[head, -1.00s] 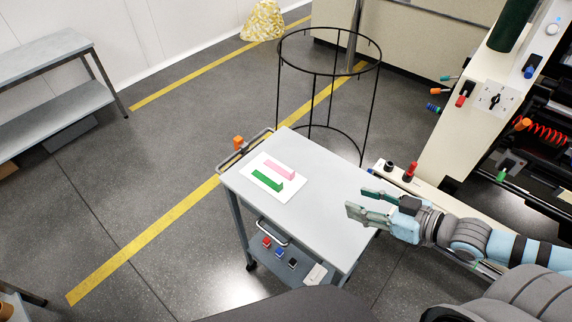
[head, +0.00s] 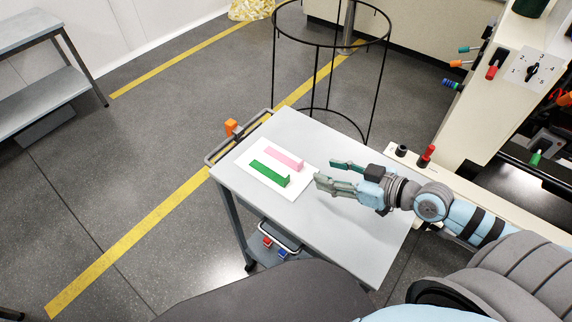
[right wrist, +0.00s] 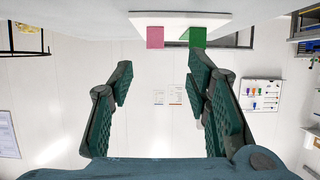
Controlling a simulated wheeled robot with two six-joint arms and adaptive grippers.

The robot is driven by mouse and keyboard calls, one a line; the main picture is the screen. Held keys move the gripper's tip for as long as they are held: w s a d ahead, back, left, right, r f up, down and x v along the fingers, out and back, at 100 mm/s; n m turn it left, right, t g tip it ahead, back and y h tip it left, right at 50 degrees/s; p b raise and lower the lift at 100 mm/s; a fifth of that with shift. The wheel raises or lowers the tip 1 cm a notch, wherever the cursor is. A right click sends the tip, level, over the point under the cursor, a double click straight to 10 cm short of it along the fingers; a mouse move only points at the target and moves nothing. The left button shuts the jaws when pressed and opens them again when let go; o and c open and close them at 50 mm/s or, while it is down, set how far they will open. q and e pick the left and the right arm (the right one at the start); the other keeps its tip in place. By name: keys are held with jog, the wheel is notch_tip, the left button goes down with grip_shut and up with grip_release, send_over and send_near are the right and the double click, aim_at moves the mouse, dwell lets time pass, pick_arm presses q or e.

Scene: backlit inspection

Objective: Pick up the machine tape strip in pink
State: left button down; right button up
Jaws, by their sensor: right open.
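The pink tape strip (head: 284,158) lies on a white sheet (head: 250,158) on the grey cart top (head: 330,222), with one end standing up. A green strip (head: 269,173) of like shape lies beside it, nearer to me. My right gripper (head: 325,173) is open and empty over the cart, to the right of both strips and apart from them. In the right wrist view the pink strip (right wrist: 155,37) and green strip (right wrist: 197,36) show at the top, beyond the open fingers (right wrist: 160,85). My left gripper is not in view.
A black wire ring stand (head: 331,45) stands behind the cart. A cream machine with knobs (head: 490,110) is on the right. An orange item (head: 232,127) sits at the cart's handle. The cart top in front of the sheet is clear.

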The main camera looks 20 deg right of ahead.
aim_at(302, 163)
jog(key=x, duration=0.9)
jog(key=shift+w+d+b, duration=0.15)
jog(key=shift+d+b, duration=0.15)
jog(key=shift+b, duration=0.1)
jog(key=c, duration=0.8)
